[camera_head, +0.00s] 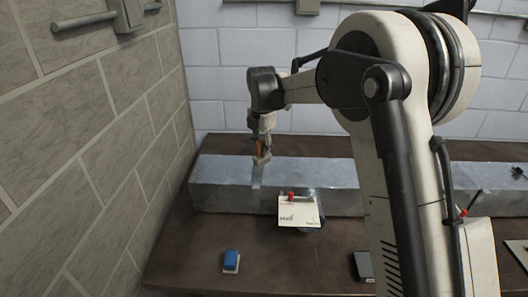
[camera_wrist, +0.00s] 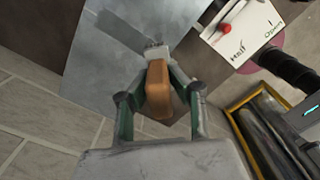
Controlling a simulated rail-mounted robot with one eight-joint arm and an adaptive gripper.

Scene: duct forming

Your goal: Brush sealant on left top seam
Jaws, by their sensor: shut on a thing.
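My gripper (camera_head: 262,148) points down over the left part of a long grey metal duct (camera_head: 222,188) on the table. It is shut on a brush with an orange-brown handle (camera_wrist: 159,90). The brush's pale tip (camera_wrist: 155,53) is at or just above the duct's top face; I cannot tell if it touches. A seam strip (camera_head: 257,172) crosses the duct's top below the brush and runs down the front face. In the wrist view, a darker band (camera_wrist: 122,32) leads away from the brush tip across the metal. The fingers hide part of the handle.
A white card or box with a red knob (camera_head: 298,212) stands in front of the duct, right of the brush. A blue object (camera_head: 231,260) lies near the table's front. A brick wall (camera_head: 90,120) stands close on the left. Bare brown table (camera_head: 190,245) lies front left.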

